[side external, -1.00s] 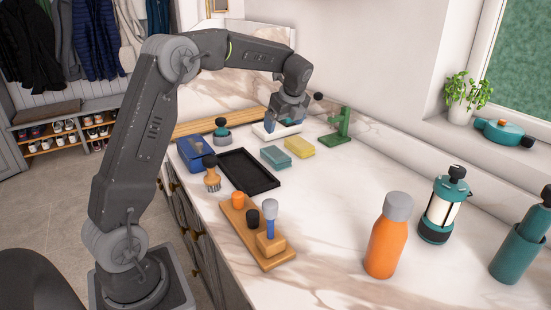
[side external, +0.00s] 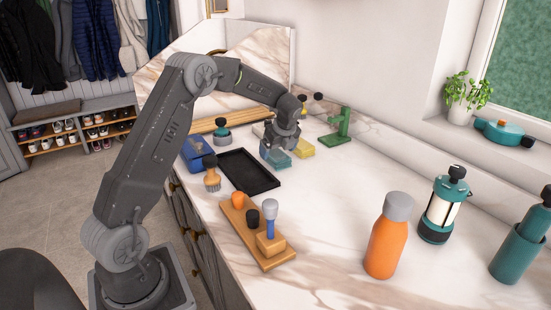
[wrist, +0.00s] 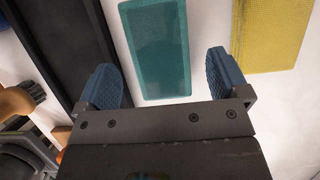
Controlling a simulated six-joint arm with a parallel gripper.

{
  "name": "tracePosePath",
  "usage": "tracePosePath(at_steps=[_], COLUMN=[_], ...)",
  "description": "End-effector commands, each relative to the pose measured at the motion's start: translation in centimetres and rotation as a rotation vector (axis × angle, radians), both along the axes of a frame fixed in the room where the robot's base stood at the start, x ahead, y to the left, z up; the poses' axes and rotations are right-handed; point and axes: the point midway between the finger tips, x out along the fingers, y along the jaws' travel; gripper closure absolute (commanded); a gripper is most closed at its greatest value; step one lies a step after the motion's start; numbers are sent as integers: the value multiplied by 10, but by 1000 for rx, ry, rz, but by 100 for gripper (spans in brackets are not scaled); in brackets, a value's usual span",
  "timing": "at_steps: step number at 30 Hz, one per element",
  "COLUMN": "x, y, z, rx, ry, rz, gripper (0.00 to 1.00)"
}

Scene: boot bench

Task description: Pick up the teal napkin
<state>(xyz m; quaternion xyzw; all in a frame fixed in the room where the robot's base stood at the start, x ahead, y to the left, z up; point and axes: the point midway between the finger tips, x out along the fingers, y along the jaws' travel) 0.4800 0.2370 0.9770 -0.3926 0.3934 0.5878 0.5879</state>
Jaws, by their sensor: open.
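The teal napkin (wrist: 160,50) is a flat, folded rectangle lying on the marble counter. In the wrist view it lies ahead of and between my two blue fingertips, with a gap on each side. In the side external view the teal napkin (side external: 281,162) is partly hidden under my gripper (side external: 279,151). My gripper also shows in the wrist view (wrist: 165,80); it is open and empty. I cannot tell its exact height above the napkin.
A black tray (side external: 247,172) lies left of the napkin, and a yellow folded cloth (side external: 301,148) lies right of it. A green stand (side external: 339,128) is behind. A wooden rack (side external: 262,240) and an orange bottle (side external: 387,240) stand nearer the camera. The counter centre is clear.

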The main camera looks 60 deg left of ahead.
Motion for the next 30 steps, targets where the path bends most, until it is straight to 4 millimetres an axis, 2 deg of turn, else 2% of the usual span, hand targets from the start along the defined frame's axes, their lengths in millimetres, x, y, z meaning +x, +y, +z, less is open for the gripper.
tracePosePath(at_steps=[1, 5, 12, 27, 30], x=[0, 0, 1, 1, 1], y=[2, 9, 10, 9, 9], z=[-9, -23, -24, -24, -24], rx=[-1, -1, 0, 0, 0], ry=[3, 0, -2, -2, -2], rz=[0, 1, 0, 0, 0], gripper=[6, 6, 7, 55, 60])
